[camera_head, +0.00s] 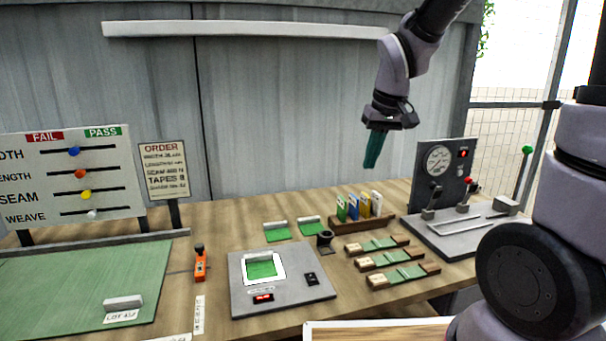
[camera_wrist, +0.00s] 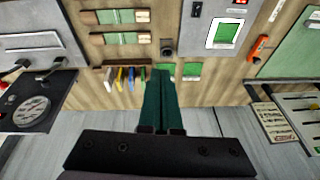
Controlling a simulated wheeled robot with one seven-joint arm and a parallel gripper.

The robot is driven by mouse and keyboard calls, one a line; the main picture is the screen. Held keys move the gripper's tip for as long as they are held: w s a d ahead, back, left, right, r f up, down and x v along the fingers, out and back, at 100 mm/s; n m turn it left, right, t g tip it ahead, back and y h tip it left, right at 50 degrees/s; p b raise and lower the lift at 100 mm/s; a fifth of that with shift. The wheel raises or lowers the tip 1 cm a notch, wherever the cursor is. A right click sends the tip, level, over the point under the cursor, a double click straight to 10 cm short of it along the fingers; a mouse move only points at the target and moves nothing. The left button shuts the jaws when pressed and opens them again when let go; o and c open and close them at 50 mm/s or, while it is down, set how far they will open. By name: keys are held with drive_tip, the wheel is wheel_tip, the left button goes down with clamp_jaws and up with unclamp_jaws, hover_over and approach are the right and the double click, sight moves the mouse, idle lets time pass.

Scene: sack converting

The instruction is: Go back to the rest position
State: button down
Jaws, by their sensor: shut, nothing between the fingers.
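My gripper (camera_head: 372,150) hangs in the air above the back of the workbench in the head view, clear of everything on it. Its teal fingers point down and are together, with nothing between them. In the wrist view my gripper (camera_wrist: 162,88) shows as two green fingers side by side, pointing at the bench. The fingers cover part of the bench near the small green pieces there.
A wooden rack (camera_head: 362,222) with coloured cards stands below my gripper. A control panel with a gauge (camera_head: 440,162) and levers is at right. A grey scale (camera_head: 285,290), a green mat (camera_head: 75,290) and a slider board (camera_head: 75,175) are further left.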

drive_tip(key=s+d+r+m+t, duration=0.4)
drive_tip(key=s+d+r+m, duration=0.2)
drive_tip(key=s+d+r, duration=0.3)
drive_tip(key=s+r, duration=0.3)
drive_tip(key=shift+s+d+r+y, duration=0.15)
drive_tip(key=shift+s+y, duration=0.05)
drive_tip(key=shift+y, duration=0.1)
